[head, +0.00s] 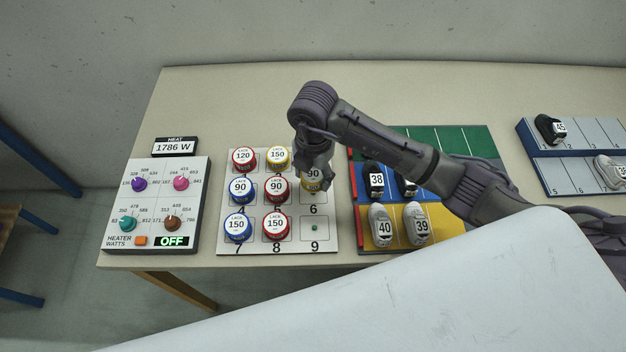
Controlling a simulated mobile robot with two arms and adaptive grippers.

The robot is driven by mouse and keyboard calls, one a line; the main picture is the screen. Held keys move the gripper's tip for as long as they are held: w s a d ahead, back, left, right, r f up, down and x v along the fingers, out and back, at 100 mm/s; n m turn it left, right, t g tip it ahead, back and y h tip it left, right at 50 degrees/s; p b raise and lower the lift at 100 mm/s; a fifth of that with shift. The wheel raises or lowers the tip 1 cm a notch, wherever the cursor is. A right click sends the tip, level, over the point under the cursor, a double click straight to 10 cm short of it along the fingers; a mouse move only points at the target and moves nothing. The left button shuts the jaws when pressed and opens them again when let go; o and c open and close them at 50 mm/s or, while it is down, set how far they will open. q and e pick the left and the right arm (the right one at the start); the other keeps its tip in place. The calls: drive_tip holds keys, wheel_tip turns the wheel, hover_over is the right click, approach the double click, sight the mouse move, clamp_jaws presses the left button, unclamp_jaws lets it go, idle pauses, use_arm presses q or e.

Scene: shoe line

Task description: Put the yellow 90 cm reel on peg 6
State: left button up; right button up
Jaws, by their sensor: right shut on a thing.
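The top right place of the board is hidden behind my gripper and wrist. My left gripper is not in view.
Several other reels stand close by, including a red 90 reel (276,188) and a yellow 150 reel (277,157). Peg 9 (314,228) is bare. A heater panel (190,200) stands left, and a shoe board (470,140) lies right under my arm.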

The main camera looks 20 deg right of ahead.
sight(314, 183)
wheel_tip(314, 183, down, 3)
drive_tip(key=shift+f+p, duration=0.15)
drive_tip(key=shift+p, duration=0.4)
drive_tip(key=shift+f, duration=0.3)
use_arm(q)
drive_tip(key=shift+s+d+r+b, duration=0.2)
drive_tip(key=shift+b, duration=0.2)
use_arm(e)
drive_tip(key=shift+f, duration=0.6)
drive_tip(key=o, duration=1.1)
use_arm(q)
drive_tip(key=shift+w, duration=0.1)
use_arm(e)
drive_tip(key=shift+o, duration=0.2)
drive_tip(key=shift+r, duration=0.35)
use_arm(q)
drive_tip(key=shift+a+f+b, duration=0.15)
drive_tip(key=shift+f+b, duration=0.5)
drive_tip(key=shift+b, duration=0.05)
use_arm(e)
wheel_tip(314, 183, up, 12)
drive_tip(key=shift+r, duration=0.2)
